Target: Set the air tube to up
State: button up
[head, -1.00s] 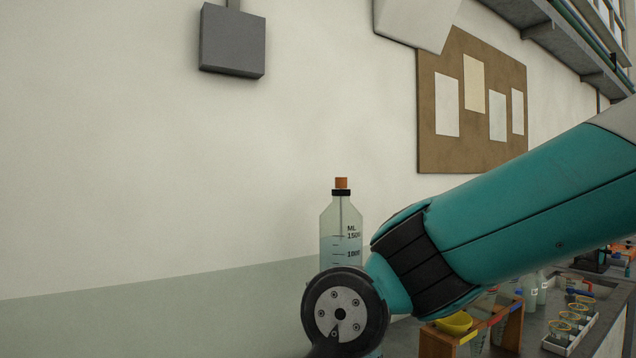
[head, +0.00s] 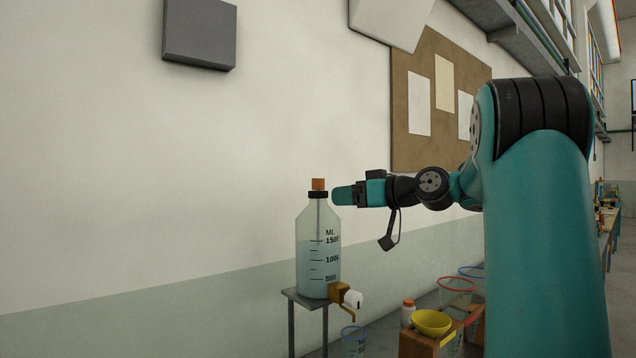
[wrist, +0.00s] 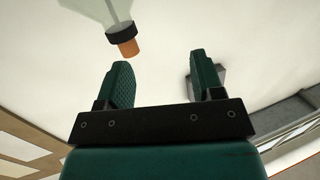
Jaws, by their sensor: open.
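The air tube (head: 318,218) shows as a thin dark upright line inside the clear bottle (head: 317,245), running down from the orange stopper (head: 319,184) in the bottle's black-collared neck. Its lower end is hard to make out. The bottle holds bluish liquid and has volume marks. My gripper (head: 336,195) points left and lies just right of the neck, near collar height. In the wrist view, my gripper (wrist: 163,75) is open with nothing between its fingers. The orange stopper (wrist: 128,48) appears beyond the left finger, upside down in that view.
The bottle stands on a small metal stand (head: 307,298), with a brass tap (head: 346,296) at its lower right. A beaker (head: 354,342) is below the tap. A yellow bowl (head: 431,321) sits on a wooden rack to the right. The wall left of the bottle is bare.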

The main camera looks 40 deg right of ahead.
aim_at(323, 181)
jog(key=s+d+r+t+h, duration=0.1)
jog(key=s+d+r, duration=0.2)
jog(key=d, duration=0.3)
jog(key=w+p, duration=0.3)
jog(key=w, duration=0.2)
jog(key=w+a+p, duration=0.1)
jog(key=w+p, duration=0.2)
jog(key=w, duration=0.2)
jog(key=w+a+p, duration=0.1)
jog(key=w+p, duration=0.2)
jog(key=w, duration=0.2)
jog(key=shift+w+a+f, duration=0.1)
jog(key=shift+w+a, duration=0.05)
jog(key=shift+w, duration=0.25)
jog(key=shift+w+a+f, duration=0.1)
jog(key=shift+w+f, duration=0.1)
jog(key=shift+w, duration=0.4)
